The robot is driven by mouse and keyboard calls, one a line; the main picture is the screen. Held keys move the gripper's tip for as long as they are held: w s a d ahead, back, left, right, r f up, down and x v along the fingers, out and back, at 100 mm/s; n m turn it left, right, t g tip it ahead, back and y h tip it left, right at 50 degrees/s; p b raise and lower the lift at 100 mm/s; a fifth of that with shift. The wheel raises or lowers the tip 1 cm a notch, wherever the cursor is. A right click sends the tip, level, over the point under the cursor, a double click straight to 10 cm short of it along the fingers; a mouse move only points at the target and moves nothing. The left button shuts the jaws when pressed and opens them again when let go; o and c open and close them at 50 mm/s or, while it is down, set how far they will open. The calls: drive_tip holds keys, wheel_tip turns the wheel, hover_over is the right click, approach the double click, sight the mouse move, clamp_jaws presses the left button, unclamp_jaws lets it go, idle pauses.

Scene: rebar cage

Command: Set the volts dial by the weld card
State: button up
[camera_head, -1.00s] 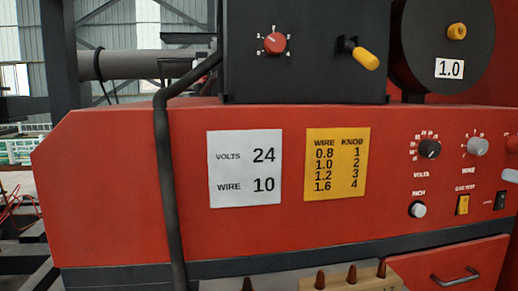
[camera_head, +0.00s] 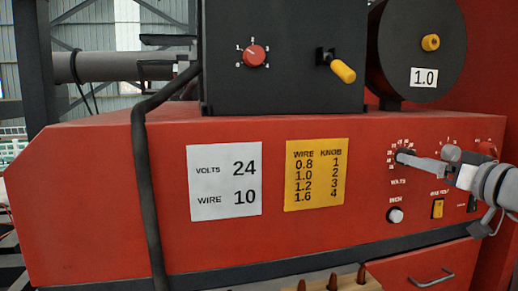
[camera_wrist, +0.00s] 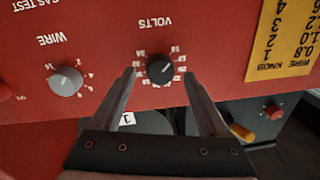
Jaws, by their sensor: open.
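The white weld card (camera_head: 224,183) on the red panel reads VOLTS 24 and WIRE 10. The volts dial is a black round knob (camera_wrist: 160,67) with a ring of white numbers; the wrist view shows it upside down. In the head view my gripper covers most of it. My gripper (camera_wrist: 159,76) is open, one fingertip on each side of the dial, with a gap showing on both sides. In the head view my gripper (camera_head: 424,163) reaches in from the right. I cannot read the dial's exact setting.
The grey wire dial (camera_wrist: 66,81) is beside the volts dial. A yellow wire/knob card (camera_head: 315,175), an inch button (camera_head: 395,216) and a yellow gas test switch (camera_head: 437,208) share the panel. Above are a red knob (camera_head: 255,55), a yellow-handled lever (camera_head: 342,71) and a spool marked 1.0 (camera_head: 424,77).

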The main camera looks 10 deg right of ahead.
drive_tip(key=shift+w+a, duration=0.1)
drive_tip(key=shift+w, duration=0.75)
clamp_jaws()
